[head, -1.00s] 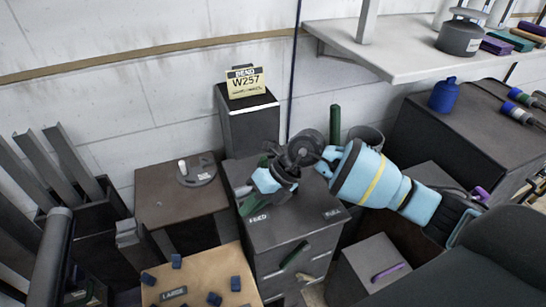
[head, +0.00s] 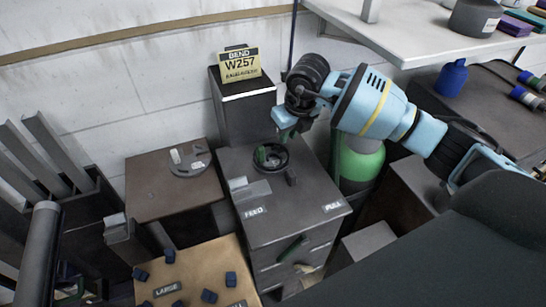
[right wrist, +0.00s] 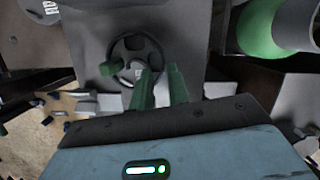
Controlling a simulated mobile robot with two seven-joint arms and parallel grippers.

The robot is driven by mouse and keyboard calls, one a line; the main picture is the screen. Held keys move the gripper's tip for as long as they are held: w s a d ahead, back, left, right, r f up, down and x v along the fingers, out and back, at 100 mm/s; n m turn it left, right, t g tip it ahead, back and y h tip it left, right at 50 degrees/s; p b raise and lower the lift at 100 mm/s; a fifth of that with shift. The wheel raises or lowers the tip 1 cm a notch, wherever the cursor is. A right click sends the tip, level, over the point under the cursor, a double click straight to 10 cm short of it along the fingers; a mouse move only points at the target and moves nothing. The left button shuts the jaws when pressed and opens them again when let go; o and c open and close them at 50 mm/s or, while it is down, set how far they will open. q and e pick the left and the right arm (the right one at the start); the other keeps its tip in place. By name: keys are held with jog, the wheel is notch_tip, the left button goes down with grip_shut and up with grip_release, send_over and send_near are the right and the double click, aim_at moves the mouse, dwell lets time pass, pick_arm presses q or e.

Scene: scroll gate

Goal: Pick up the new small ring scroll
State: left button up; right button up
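My right gripper (head: 288,128) hangs above the wheel's right side. In the right wrist view its two green fingers (right wrist: 162,80) are a little apart with nothing seen between them. My left gripper is not in view.
A brown cabinet (head: 150,191) at left bears a grey C-shaped piece (head: 187,170). A tan board (head: 200,265) with blue blocks is in front. A W257 sign (head: 239,65) tops a dark pedestal behind. A green cylinder (head: 360,165) and a white shelf (head: 410,35) are at right.

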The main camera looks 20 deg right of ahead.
aim_at(286, 150)
jog(key=shift+x, duration=2.5)
jog(key=shift+s+d, duration=0.1)
jog(key=shift+d, duration=0.05)
grip_shut()
